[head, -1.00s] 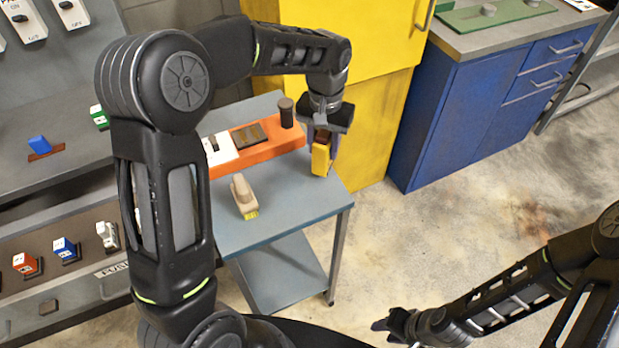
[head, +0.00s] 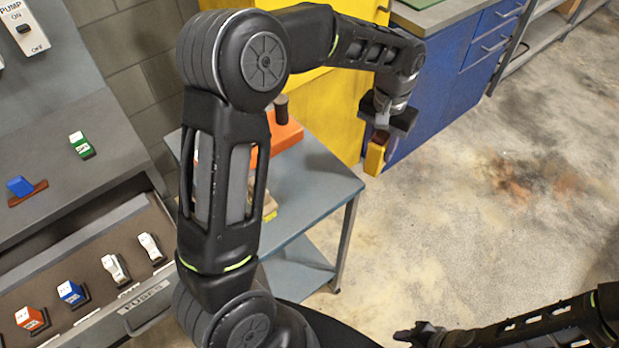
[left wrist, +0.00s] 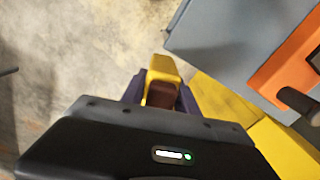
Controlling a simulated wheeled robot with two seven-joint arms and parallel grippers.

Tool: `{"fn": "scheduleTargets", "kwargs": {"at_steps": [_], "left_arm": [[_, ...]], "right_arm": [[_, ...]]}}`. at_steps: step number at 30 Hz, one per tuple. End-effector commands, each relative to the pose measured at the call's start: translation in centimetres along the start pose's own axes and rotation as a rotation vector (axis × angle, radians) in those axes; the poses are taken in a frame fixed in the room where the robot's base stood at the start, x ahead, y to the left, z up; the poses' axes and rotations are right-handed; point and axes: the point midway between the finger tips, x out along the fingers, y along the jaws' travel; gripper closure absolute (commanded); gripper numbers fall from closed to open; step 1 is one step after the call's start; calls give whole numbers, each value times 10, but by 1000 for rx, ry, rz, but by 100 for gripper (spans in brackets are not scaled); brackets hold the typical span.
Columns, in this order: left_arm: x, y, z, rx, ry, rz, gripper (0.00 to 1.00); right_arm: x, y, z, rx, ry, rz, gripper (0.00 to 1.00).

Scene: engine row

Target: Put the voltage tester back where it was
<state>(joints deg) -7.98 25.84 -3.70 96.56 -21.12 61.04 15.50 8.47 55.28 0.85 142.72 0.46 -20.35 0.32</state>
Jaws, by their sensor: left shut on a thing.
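The voltage tester (head: 376,155) is yellow with a dark brown part. My left gripper (head: 381,138) is shut on it and holds it in the air, to the right of the small grey-blue table (head: 318,190) in the head view. In the left wrist view the tester (left wrist: 161,70) sits between the fingers, above bare floor and apart from the table (left wrist: 215,40). My right gripper (head: 408,335) is at the bottom of the head view, low and far from the tester. Its fingers are too small and dark to read.
On the table an orange tray (head: 288,135) with a dark upright cylinder (head: 281,108) stands at the back; my left arm partly hides the tabletop. A yellow cabinet (head: 335,112) and a blue cabinet (head: 440,85) stand behind. An open drawer with fuses (head: 72,292) is at left. Floor at right is clear.

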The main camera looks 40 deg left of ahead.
Motion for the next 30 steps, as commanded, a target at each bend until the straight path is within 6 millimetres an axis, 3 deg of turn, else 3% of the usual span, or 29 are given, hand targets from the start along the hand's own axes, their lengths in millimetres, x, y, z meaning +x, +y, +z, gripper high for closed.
{"fn": "scheduleTargets", "kwargs": {"at_steps": [4,8,15,19,23,30], "left_arm": [[-4,-8,3,-66,3,0,100],[-17,-33,14,-279,7,2,100],[-56,-95,66,-906,7,5,100],[-72,-116,92,-1164,4,4,100],[-79,-123,104,-1274,0,2,100],[-81,-123,104,-1281,-1,1,100]], "right_arm": [[6,2,0,-1,1,-1,64],[19,6,-2,-2,3,-3,64],[51,16,-5,-8,10,-11,64],[60,19,-6,-10,13,-14,64],[62,19,-6,-11,14,-15,64],[60,19,-7,-11,15,-15,64]]}}
